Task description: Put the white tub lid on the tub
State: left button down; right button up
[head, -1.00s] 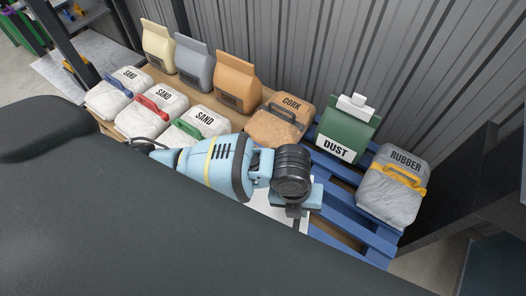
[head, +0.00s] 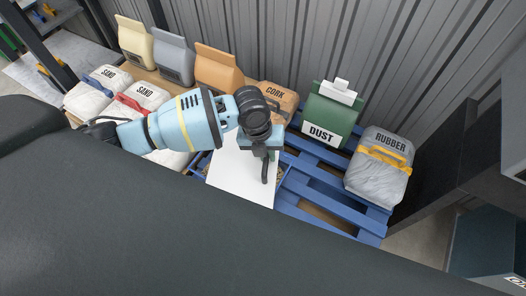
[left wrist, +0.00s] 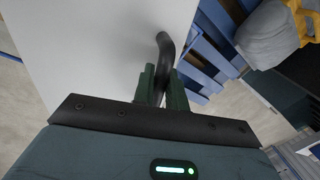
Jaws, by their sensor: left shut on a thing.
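The white tub lid (head: 238,184) is a flat white panel with a dark bent handle (left wrist: 165,48). My left gripper (head: 264,153) is shut on this handle from above; in the left wrist view its green fingers (left wrist: 162,88) close around the handle's lower part. The lid lies roughly level over the tub (head: 199,164), of which only a little blue edge and some brownish contents show around it. I cannot tell whether the lid touches the tub's rim. My right gripper is not in view.
A blue pallet (head: 318,183) carries the cork bag (head: 277,98), the green dust box (head: 325,118) and the grey rubber bag (head: 378,170). Sand bags (head: 137,100) lie at left, with paper bags (head: 219,68) behind. A corrugated wall stands at the back.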

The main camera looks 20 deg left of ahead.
pick_arm(q)
jog(key=shift+w+a, duration=0.5)
jog(key=shift+w, duration=0.1)
jog(key=f, duration=0.2)
jog(key=shift+w+a+f, duration=0.3)
jog(key=shift+a+f, duration=0.1)
jog(key=shift+f, duration=0.45)
jog(key=c, duration=1.4)
grip_release()
jog(key=shift+c, duration=0.2)
jog(key=shift+r, duration=0.1)
jog(key=shift+r, duration=0.3)
notch_tip(320, 180, up, 11)
jog(key=a+p, duration=0.1)
jog(key=a, duration=0.1)
jog(key=shift+s, duration=0.3)
